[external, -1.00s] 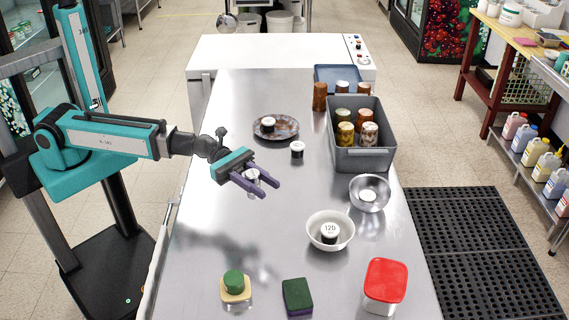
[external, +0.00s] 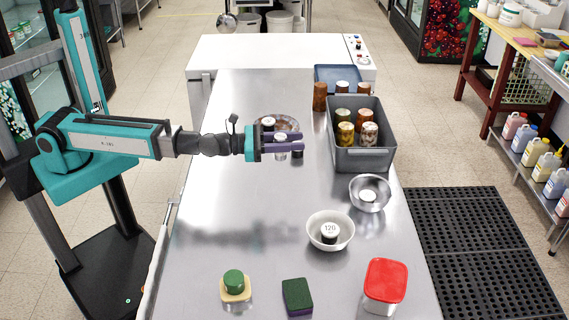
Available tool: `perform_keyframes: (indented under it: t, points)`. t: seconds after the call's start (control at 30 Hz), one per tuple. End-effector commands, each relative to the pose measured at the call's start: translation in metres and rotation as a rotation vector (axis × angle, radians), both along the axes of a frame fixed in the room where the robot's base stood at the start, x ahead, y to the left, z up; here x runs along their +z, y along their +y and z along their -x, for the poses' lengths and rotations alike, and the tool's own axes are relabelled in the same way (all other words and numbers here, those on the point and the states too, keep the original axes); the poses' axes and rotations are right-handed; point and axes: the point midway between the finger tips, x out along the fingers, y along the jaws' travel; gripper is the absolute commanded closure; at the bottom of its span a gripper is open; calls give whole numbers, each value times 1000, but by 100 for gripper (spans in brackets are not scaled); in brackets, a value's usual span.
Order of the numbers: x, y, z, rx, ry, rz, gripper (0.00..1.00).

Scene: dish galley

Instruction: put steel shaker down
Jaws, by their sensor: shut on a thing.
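My gripper (external: 285,144) reaches out level from the left over the steel table and is shut on the steel shaker (external: 281,152). The shaker is small and silvery, roughly upright between the purple fingers, and partly hidden by them. I cannot tell from this view whether its base touches the table. A small dark jar with a white lid (external: 297,153) is close by at the fingertips, mostly hidden by them.
Behind the gripper, a brown plate (external: 291,123) holds a dark, white-lidded jar (external: 268,123). A grey crate (external: 362,159) with several jars stands to the right. Nearer are a steel bowl (external: 384,194) and a white bowl (external: 314,238). The table's left-middle is clear.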

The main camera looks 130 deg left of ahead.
Motion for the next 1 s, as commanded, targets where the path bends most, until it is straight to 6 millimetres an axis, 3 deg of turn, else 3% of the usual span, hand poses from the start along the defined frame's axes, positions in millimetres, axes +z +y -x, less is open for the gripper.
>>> perform_keyframes:
  t: [0.2, 0.5, 1.0]
  points:
    - [0, 30, 35, 181, -4, 0, 92]
    - [1, 59, 89, 430, -10, 0, 92]
    - [1, 76, 170, 771, -20, 5, 92]
